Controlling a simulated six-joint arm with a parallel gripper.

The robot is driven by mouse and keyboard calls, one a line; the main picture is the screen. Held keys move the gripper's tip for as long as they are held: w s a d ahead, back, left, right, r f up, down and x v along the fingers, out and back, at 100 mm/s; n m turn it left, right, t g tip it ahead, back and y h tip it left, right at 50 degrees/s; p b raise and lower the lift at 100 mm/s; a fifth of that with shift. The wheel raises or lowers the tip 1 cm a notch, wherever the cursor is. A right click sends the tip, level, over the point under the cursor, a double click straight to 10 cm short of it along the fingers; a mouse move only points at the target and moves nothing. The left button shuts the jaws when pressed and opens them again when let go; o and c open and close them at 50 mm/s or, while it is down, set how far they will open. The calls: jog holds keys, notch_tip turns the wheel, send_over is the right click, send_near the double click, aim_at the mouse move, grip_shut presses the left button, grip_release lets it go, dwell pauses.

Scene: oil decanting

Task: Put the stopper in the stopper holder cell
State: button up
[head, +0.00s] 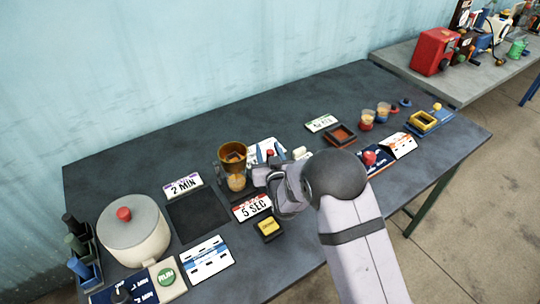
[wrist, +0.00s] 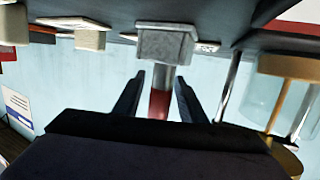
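My gripper (head: 265,155) is near the middle of the table, just right of the amber funnel stand. In the wrist view its two dark fingers (wrist: 160,98) are apart, with a gap on each side of a red-ended grey stem (wrist: 159,104). The stem joins a grey block (wrist: 167,43). A small red top (head: 270,153) shows between the blue fingertips in the head view. I cannot tell for sure whether this red-topped piece is the stopper. I cannot tell which of the several small holders has the stopper holder cell.
The amber funnel (head: 232,154) stands close left of the gripper, above a cup (head: 236,182). A white pot (head: 133,231) is at the left. An orange-rimmed tray (head: 340,135), cups (head: 367,120) and a yellow-rimmed holder (head: 422,122) are to the right. The dark table (head: 120,170) is clear at the back left.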

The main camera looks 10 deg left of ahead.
jog(key=shift+r, duration=0.25)
jog(key=shift+s+f, duration=0.1)
jog(key=shift+s, duration=0.15)
jog(key=b+v, duration=0.2)
jog(key=v, duration=0.9)
jog(key=shift+s+d, duration=0.15)
jog(key=shift+s, duration=0.1)
